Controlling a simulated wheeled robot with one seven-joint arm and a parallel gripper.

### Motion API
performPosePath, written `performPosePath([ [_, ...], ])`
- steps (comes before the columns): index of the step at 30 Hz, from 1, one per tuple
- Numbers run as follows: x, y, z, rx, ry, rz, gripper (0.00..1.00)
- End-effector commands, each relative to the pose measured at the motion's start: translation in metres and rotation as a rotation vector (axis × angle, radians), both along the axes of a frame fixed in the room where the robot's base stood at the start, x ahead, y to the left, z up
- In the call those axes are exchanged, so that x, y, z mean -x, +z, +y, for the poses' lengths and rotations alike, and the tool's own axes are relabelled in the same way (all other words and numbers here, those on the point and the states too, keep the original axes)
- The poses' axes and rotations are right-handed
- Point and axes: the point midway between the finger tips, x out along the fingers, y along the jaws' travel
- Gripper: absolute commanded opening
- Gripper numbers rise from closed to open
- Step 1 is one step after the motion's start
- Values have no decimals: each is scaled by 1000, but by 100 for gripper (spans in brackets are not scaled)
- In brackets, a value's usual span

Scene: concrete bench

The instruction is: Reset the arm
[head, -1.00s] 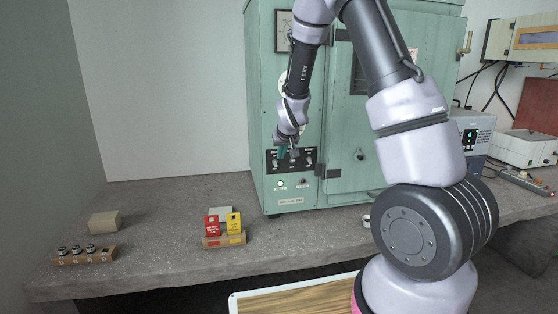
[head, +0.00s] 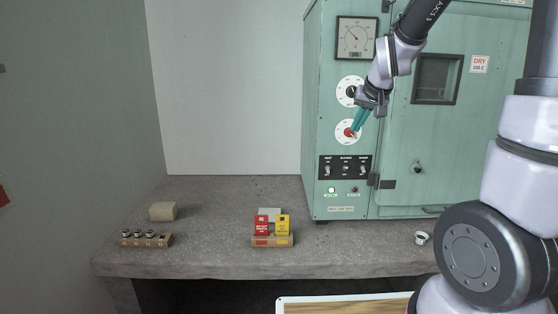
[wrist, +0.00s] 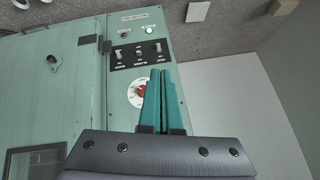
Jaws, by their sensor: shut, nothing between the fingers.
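My gripper (head: 355,127) is in front of the left part of the green cabinet (head: 315,90), its teal fingers pointing down and left. The fingers are shut together with nothing between them. In the head view they overlap the right side of the lower dial with the red knob (head: 348,132); I cannot tell whether they touch it. In the wrist view the closed fingers (wrist: 159,74) stand beside that red knob (wrist: 141,90) and partly cover its dial. The arm rises from the right of the head view.
Below the dials is a black switch panel (head: 345,168), with a lit green lamp (head: 331,190). The bench (head: 210,255) holds a vial rack (head: 145,241), a beige block (head: 162,211), red and yellow packets (head: 264,226) and a small white cup (head: 422,238). The bench between is clear.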

Motion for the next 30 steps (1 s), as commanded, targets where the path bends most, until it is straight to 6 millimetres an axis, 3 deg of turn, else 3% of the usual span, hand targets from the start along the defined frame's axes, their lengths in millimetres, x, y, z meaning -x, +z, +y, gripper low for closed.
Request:
performPosePath([
  [1,20,20,-4,-25,-14,-6,0],
  [6,91,62,-11,-87,-45,12,0],
  [12,174,88,-13,-137,-82,30,0],
  [15,204,92,-13,-152,-97,38,0],
  [21,233,92,-12,-163,-113,48,0],
  [30,234,92,-12,-164,-113,49,0],
])
